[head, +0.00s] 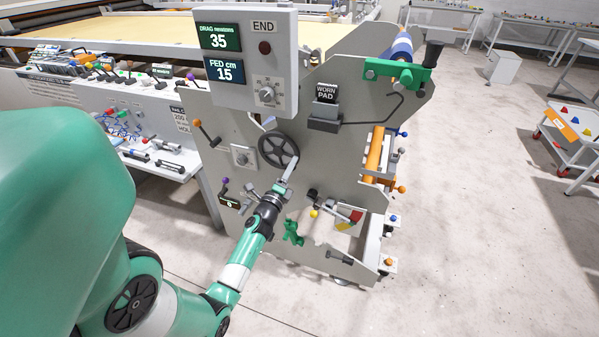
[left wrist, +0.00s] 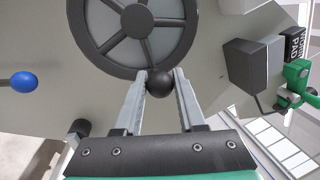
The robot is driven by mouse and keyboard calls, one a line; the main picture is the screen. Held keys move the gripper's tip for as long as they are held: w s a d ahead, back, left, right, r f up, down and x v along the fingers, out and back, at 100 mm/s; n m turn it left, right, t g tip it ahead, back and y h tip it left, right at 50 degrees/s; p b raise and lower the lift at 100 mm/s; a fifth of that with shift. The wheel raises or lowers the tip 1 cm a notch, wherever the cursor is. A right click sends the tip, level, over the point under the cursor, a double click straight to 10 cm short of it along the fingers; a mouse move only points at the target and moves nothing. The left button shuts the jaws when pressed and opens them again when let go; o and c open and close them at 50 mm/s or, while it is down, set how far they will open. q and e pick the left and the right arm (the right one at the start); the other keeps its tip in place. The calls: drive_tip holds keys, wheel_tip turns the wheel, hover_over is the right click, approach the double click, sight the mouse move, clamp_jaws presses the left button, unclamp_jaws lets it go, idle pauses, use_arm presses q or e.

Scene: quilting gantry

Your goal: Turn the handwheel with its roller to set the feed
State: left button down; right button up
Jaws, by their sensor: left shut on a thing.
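The dark handwheel (head: 277,150) with spokes is mounted on the grey end plate. In the left wrist view the handwheel (left wrist: 137,20) fills the top middle, with a round black knob (left wrist: 160,83) at its lower rim. My left gripper (head: 289,172) reaches up to the wheel's lower right. In the left wrist view its fingers (left wrist: 160,78) are closed on either side of the knob. The knob is hidden by the fingers in the head view. A display (head: 224,71) reads FED cm 15; another (head: 219,37) reads DRAG newtons 35. My right gripper is not in view.
Colored levers and knobs stick out around the wheel, including an orange-tipped lever (head: 207,134) and a yellow-tipped one (head: 314,213). A green bracket (head: 400,72) holds a blue-ended roller at upper right. An orange roller (head: 375,152) stands at right. Open floor lies farther right.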

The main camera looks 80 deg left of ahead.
sight(291, 145)
use_arm(q)
wheel_tip(291, 145, up, 2)
drive_tip(key=n, duration=0.2)
drive_tip(key=n+g, duration=0.1)
drive_tip(key=n, duration=0.1)
drive_tip(key=shift+r+n+y, duration=0.2)
drive_tip(key=shift+n+y, duration=0.1)
drive_tip(key=shift+y, duration=0.1)
drive_tip(key=n, duration=0.1)
drive_tip(key=r+n+g, duration=0.1)
drive_tip(key=n, duration=0.1)
drive_tip(key=shift+s+r, duration=0.2)
drive_tip(key=shift+r, duration=0.1)
drive_tip(key=shift+s+a+r+n+g, duration=0.1)
drive_tip(key=shift+r+n+g, duration=0.1)
drive_tip(key=shift+n, duration=0.35)
drive_tip(key=shift+s+a+r+n+g, duration=0.1)
drive_tip(key=shift+r+n, duration=0.05)
drive_tip(key=shift+n, duration=0.4)
drive_tip(key=c, duration=0.5)
unclamp_jaws()
